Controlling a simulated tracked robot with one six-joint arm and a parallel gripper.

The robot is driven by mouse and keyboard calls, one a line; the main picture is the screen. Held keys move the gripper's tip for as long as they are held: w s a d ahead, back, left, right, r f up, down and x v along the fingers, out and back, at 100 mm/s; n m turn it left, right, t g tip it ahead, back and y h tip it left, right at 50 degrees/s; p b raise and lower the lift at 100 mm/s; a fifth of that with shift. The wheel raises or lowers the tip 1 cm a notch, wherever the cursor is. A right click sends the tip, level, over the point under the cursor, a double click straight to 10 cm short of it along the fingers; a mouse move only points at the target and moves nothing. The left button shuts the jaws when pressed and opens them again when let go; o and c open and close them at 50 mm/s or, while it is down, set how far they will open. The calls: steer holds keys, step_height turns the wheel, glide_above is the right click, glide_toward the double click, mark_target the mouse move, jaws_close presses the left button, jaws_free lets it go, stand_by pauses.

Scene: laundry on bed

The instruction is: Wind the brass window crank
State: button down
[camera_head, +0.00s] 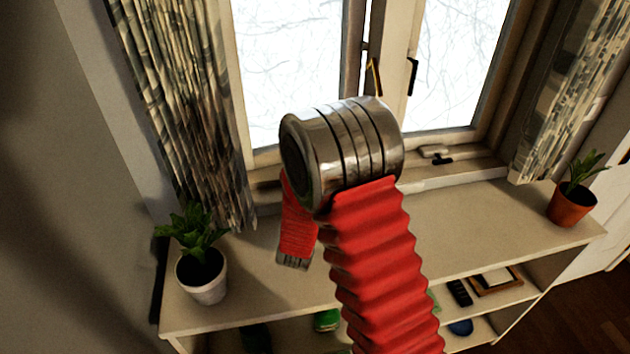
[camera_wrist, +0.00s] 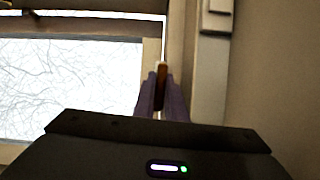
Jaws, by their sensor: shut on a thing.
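In the wrist view, my gripper (camera_wrist: 161,80) has its two purple-grey fingers closed on a narrow brown-gold piece, the brass window crank (camera_wrist: 162,70). The piece stands upright between the fingertips, beside the pale window frame. Only its upper end shows; the rest is hidden by the fingers. In the head view, a thin brass-coloured piece (camera_head: 374,77) shows just above my metal arm joint, in front of the window's middle post. My gripper is hidden behind that joint there.
A black window handle (camera_head: 412,76) is right of the brass piece. A white shelf unit (camera_head: 480,235) runs below the window. A plant in a white pot (camera_head: 202,275) stands left, one in a terracotta pot (camera_head: 571,203) right. Patterned curtains (camera_head: 185,100) hang at both sides.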

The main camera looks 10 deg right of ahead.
steer(key=shift+s+a+f+n, duration=0.1)
steer(key=shift+a+f+n, duration=0.05)
steer(key=shift+f+n, duration=0.3)
steer(key=shift+r, duration=0.1)
steer(key=c, duration=2.1)
jaws_free()
steer(key=o, duration=0.3)
steer(key=shift+r, duration=0.2)
steer(key=v, duration=1.3)
steer(key=shift+s+a+f, duration=0.1)
steer(key=shift+s+f, duration=0.2)
